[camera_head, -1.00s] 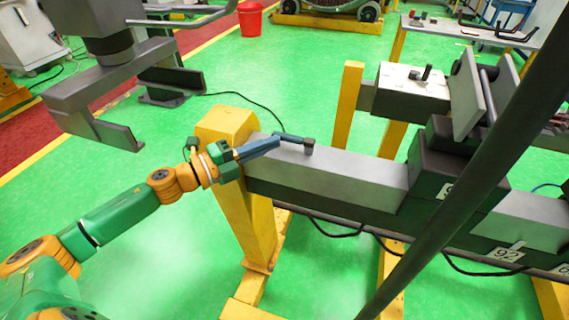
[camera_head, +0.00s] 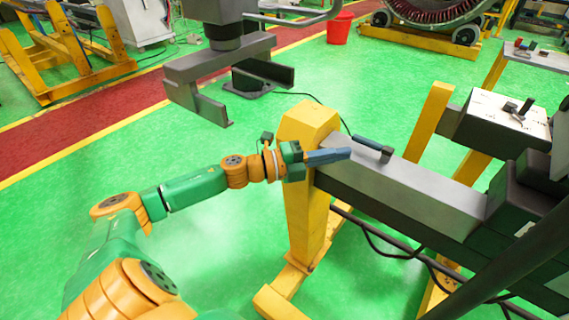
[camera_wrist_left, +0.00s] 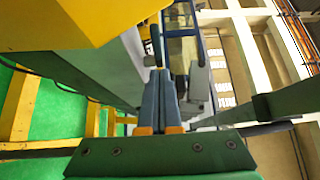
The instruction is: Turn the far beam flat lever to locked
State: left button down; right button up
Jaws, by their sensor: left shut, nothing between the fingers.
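A blue flat lever (camera_head: 367,143) with a dark end block lies on top of the long grey beam (camera_head: 425,195), near the beam's yellow-post end. My left gripper (camera_head: 345,153) is shut and empty, its blue fingers pointing right beside the lever's near side. Whether the fingertips touch the lever I cannot tell. In the left wrist view the shut fingers (camera_wrist_left: 161,78) point up the picture, with a blue part beyond them. A second beam behind has a white top plate (camera_head: 505,115) with a dark handle (camera_head: 520,110) on it. My right gripper is not in view.
A yellow post (camera_head: 305,185) stands under the beam's left end. A grey bracket-like fixture (camera_head: 215,80) hangs at upper left. A dark bar crosses the lower right. Black cables hang below the beam. Green floor left of the post is free.

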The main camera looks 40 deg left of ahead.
pick_arm(q)
jog(key=w+a+v, duration=0.1)
jog(key=v, duration=0.9)
jog(key=a+f+n+t+y, duration=0.2)
jog(key=a+f+n+y, duration=0.8)
jog(key=f, duration=0.3)
jog(key=s+a+f+n+g+y, duration=0.2)
jog(key=s+f+n, duration=0.2)
jog(key=f, duration=0.4)
jog(key=s+a+f+n+g+y, duration=0.1)
jog(key=s+a+f+n+g, duration=0.2)
jog(key=f, duration=0.5)
jog(key=s+d+f+n+g, duration=0.2)
jog(key=s+d+f, duration=0.1)
jog(key=s+f, duration=0.3)
jog(key=s+d+f+n+g, duration=0.2)
jog(key=s+d+f, duration=0.2)
jog(key=f, duration=0.3)
jog(key=s+d+f+n+g+h, duration=0.1)
jog(key=s+d+f+g, duration=0.2)
jog(key=s+d, duration=0.4)
jog(key=s+d+f+n+g+h, duration=0.1)
jog(key=s+d+f+g, duration=0.2)
jog(key=s+d+f, duration=0.3)
jog(key=s+d, duration=0.2)
jog(key=d, duration=0.1)
